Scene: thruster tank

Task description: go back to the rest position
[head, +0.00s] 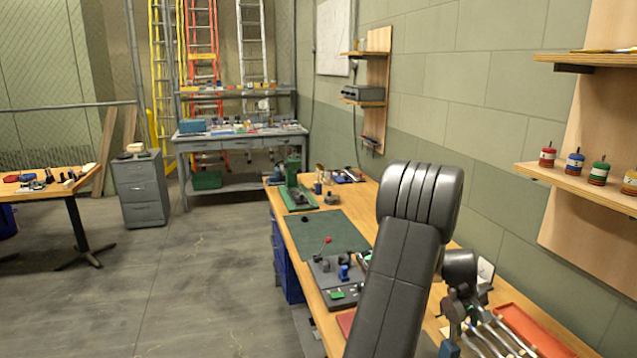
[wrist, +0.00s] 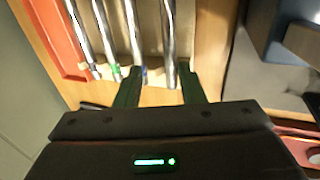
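My gripper (wrist: 163,80) is open in the wrist view, with a clear gap between its two dark fingers. It is above several slim metal tools (wrist: 168,42) lying side by side; one shank shows between the fingers. I see nothing held, and I cannot tell whether the fingers touch a tool. In the head view my arm reaches down over the right part of the wooden workbench (head: 350,200). The metal tools (head: 492,338) show there at the lower right, and my fingers are not clearly visible.
An orange-red tray (head: 530,328) lies beside the tools, close to the block wall (head: 500,120). A grey panel with a red-knobbed lever (head: 327,241) and a green mat (head: 325,232) are left of my arm.

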